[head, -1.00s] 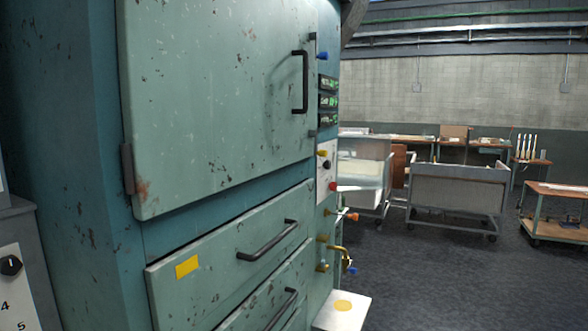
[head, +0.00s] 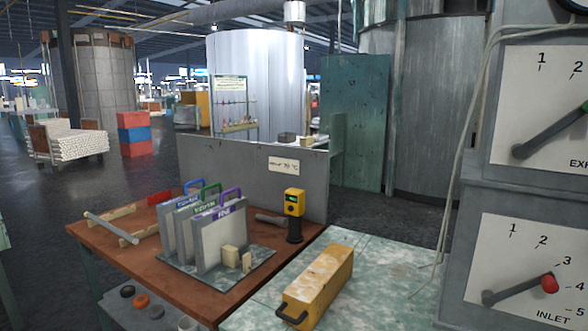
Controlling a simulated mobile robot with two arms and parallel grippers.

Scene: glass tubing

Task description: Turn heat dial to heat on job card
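Two lever dials on white plates are on the grey cabinet at the right edge. The lower dial (head: 515,250), marked "INLET", shows numbers 1 to 5; its dark lever (head: 518,291) has a red knob (head: 549,284) pointing roughly toward 4. The upper dial (head: 520,90), lettered "EXH…" and cut off by the frame, has a lever (head: 550,133) slanting up to the right. No dial marked heat is readable. A small white card (head: 283,164) with lettering ending in "°C" is on a grey panel; its number is too small to read surely. Neither gripper shows.
A brown bench (head: 95,238) holds upright labelled boards (head: 218,240) and a yellow handheld device (head: 294,203). A yellow toolbox (head: 320,284) lies on a pale green top (head: 375,262) before the cabinet. Open dark floor (head: 60,190) is at the left.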

